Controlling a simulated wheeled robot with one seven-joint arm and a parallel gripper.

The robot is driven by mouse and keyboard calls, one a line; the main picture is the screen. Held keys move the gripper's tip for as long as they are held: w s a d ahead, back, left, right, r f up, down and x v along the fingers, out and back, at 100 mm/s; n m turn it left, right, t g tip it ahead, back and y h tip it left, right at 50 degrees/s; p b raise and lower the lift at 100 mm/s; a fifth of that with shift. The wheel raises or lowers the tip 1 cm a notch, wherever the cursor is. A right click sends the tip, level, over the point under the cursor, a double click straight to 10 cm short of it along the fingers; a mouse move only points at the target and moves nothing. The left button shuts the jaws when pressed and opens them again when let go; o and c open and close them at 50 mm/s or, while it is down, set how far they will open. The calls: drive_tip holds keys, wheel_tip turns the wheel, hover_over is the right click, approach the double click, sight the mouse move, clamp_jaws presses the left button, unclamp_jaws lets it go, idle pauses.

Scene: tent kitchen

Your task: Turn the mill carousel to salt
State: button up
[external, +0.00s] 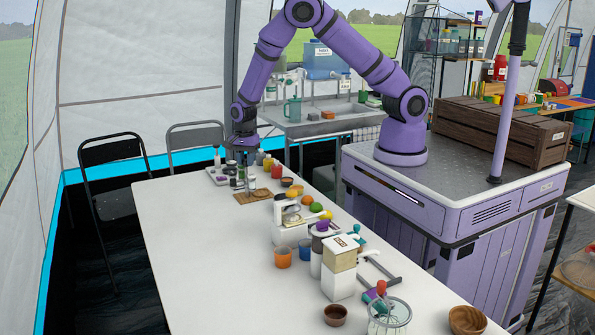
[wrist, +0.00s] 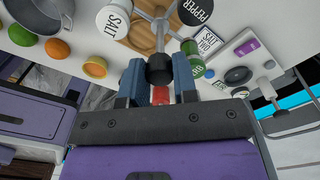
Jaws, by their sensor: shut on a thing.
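The mill carousel shows in the wrist view with a grey central post (wrist: 160,38), thin arms and a black knob (wrist: 159,69) on top. Around it are a white-topped mill marked SALT (wrist: 113,20), a black-topped one marked PEPPER (wrist: 195,11) and a green one (wrist: 192,47) whose lettering is partly hidden. A white card reading SALT (wrist: 208,42) lies beside the carousel. My gripper (wrist: 159,76) is shut on the black knob, its two blue fingers on either side. In the external view my gripper (external: 243,150) is above the carousel, at the table's far end.
A wooden board (external: 253,197) lies under the carousel. A tray (external: 216,177) is to its left. The left side of the table is clear.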

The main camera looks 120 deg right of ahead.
drive_tip(key=shift+n, duration=0.4)
drive_tip(key=n, duration=0.3)
drive_tip(key=shift+n, duration=0.3)
drive_tip(key=n, duration=0.4)
drive_tip(key=shift+n, duration=0.3)
drive_tip(key=n, duration=0.4)
drive_tip(key=shift+n, duration=2.4)
drive_tip(key=o, duration=0.9)
drive_tip(key=shift+o, duration=0.2)
